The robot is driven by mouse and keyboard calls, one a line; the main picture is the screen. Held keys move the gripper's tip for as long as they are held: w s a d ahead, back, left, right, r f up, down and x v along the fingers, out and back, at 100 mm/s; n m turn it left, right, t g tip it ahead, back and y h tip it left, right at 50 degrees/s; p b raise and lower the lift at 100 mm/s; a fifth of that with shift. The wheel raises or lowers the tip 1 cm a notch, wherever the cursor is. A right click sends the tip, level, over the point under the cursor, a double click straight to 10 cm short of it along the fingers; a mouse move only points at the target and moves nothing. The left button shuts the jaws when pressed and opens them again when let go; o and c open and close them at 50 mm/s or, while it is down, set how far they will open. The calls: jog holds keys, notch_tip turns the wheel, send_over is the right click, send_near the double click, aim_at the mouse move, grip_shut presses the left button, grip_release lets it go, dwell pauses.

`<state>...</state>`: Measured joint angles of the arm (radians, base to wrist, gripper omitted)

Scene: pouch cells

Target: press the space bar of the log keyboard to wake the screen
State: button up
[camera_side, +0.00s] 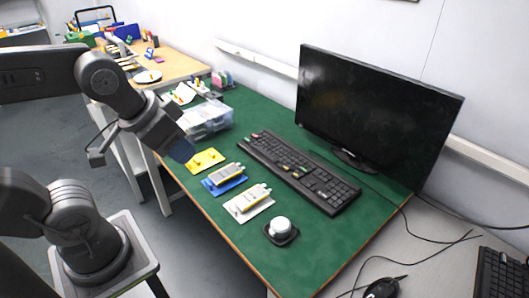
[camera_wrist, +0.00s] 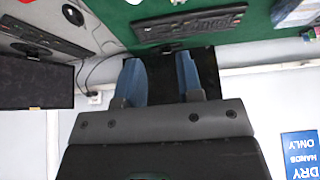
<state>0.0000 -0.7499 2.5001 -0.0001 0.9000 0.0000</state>
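The black keyboard (camera_side: 298,172) lies on the green desk mat in front of the monitor in the side view. It also shows near the top of the wrist view (camera_wrist: 190,24). Its space bar is too small to make out. The monitor (camera_side: 375,120) has a dark screen; the wrist view shows part of it behind my fingers (camera_wrist: 160,72). My gripper (camera_side: 183,152) is in the air at the left edge of the desk, well apart from the keyboard. In the wrist view its two blue fingers (camera_wrist: 160,75) are spread with nothing between them.
A clear box (camera_side: 207,120) stands behind. A second keyboard (camera_side: 500,275) is at lower right.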

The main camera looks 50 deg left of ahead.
grip_shut()
dwell(1.4)
